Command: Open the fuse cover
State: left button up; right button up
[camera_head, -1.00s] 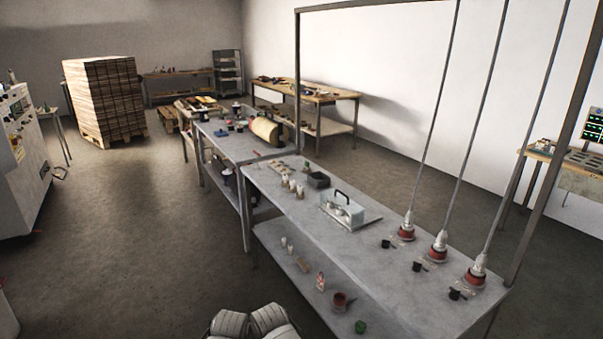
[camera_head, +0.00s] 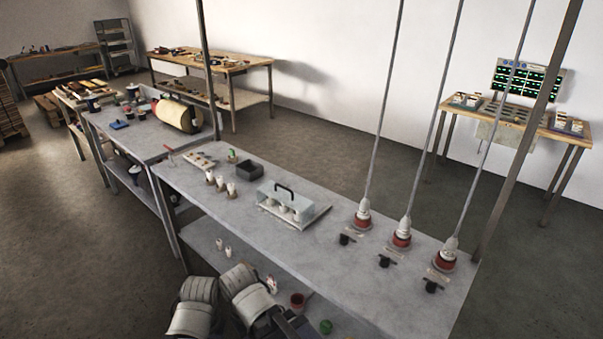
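A clear box-shaped cover (camera_head: 267,196) with a black handle (camera_head: 285,188) stands on the grey workbench (camera_head: 345,262), left of the hanging cables. It looks like the fuse cover and sits down over a few small whitish pieces (camera_head: 285,211), on a flat light base plate (camera_head: 318,221). Grey-white segments of my own arms show at the bottom edge, in front of the bench and apart from the cover. My gripper fingers cannot be made out.
Three cables hang to red-and-white fittings (camera_head: 361,217) on the bench, with small black pieces before them. White cylinders (camera_head: 221,185) and a dark open box (camera_head: 249,170) stand left of the cover. A metal frame post (camera_head: 500,210) rises behind the bench's right end. A lower shelf holds small items.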

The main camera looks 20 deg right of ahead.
aim_at(284, 198)
jog(key=i+z, duration=0.45)
jog(key=i+j+z, duration=0.2)
jog(key=z, duration=0.25)
jog(key=i+j+z, duration=0.3)
jog(key=z, duration=0.15)
